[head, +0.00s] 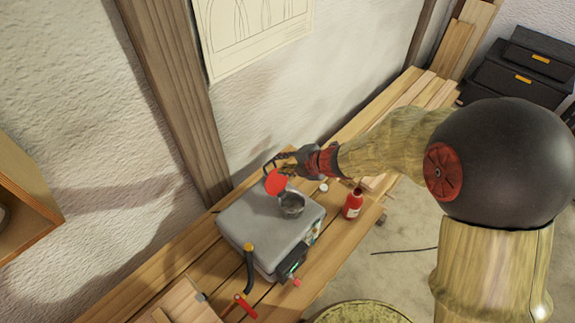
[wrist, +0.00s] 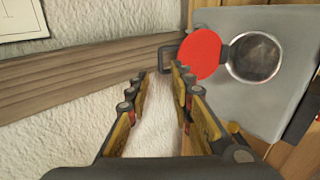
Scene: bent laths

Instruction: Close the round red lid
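The round red lid (head: 276,182) stands open at the wall side of a round metal opening (head: 292,204) on top of a grey box (head: 250,220). In the wrist view the red lid (wrist: 201,54) lies to the left of the round opening (wrist: 254,57), joined to it by a dark hinge. My gripper (head: 270,165) is beside the lid, on its wall side. In the wrist view my gripper (wrist: 158,78) has its two fingers apart with nothing between them. The right fingertip appears close to the lid's lower left edge; I cannot tell whether they touch.
A red bottle (head: 353,204) and a small white-topped item (head: 323,188) stand right of the box. A black-and-yellow handle (head: 249,265) and a red-handled tool (head: 243,306) are at the front. The wall and a wooden post (head: 178,95) are close behind my gripper.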

